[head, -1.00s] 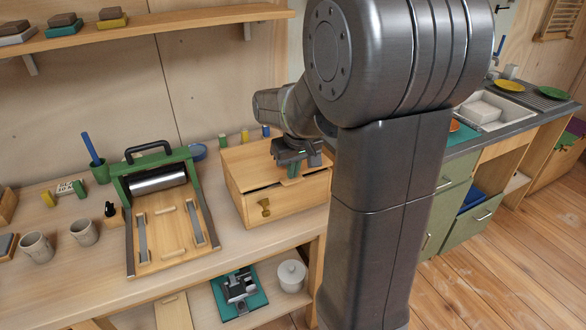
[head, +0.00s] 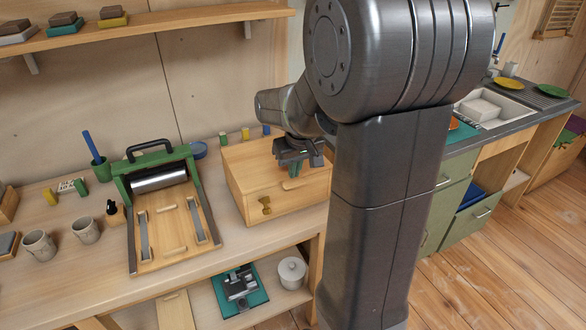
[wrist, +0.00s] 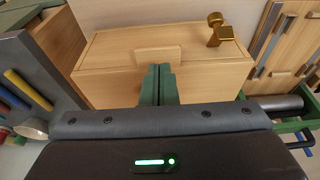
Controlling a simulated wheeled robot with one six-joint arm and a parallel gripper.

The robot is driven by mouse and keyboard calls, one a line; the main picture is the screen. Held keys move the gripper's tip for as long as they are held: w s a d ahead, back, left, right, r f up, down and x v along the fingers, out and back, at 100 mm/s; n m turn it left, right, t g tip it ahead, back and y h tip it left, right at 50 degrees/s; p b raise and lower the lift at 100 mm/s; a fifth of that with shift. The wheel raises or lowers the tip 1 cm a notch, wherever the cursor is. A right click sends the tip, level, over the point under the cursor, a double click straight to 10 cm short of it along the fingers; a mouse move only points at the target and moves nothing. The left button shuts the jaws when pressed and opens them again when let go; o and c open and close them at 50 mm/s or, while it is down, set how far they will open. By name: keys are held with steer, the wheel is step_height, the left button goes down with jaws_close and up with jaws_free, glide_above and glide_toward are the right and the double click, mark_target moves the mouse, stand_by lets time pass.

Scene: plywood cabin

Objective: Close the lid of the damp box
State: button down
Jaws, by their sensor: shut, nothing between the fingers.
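The damp box is a pale wooden box (head: 295,200) on the bench, with a brass fitting (head: 265,205) on its front. Its lid (head: 248,160) lies flat, with no gap showing along the front edge. A small wooden tab (head: 292,184) sits at the lid's front edge; the tab also shows in the wrist view (wrist: 158,55). My gripper (head: 300,168) is shut and empty, pointing down just over the lid near the tab. In the wrist view my green fingertips (wrist: 159,72) are together beside the tab; I cannot tell whether they touch the lid.
A small green-framed press (head: 165,205) with a metal roller stands left of the box. Two cups (head: 85,230) and a green pot with a blue stick (head: 100,168) are farther left. A sink counter (head: 480,112) is at the right. Small coloured blocks (head: 245,133) stand behind the box.

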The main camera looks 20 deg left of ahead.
steer(key=v, duration=1.1)
steer(key=shift+s+d, duration=0.2)
steer(key=b, duration=0.2)
glide_toward(293, 184)
steer(key=x, duration=0.5)
steer(key=shift+w+a, duration=0.2)
steer(key=shift+a, duration=0.15)
steer(key=shift+d+f+b, duration=0.1)
steer(key=shift+f+b, duration=0.65)
steer(key=shift+f, duration=0.3)
steer(key=shift+r, duration=0.15)
steer(key=shift+r, duration=0.1)
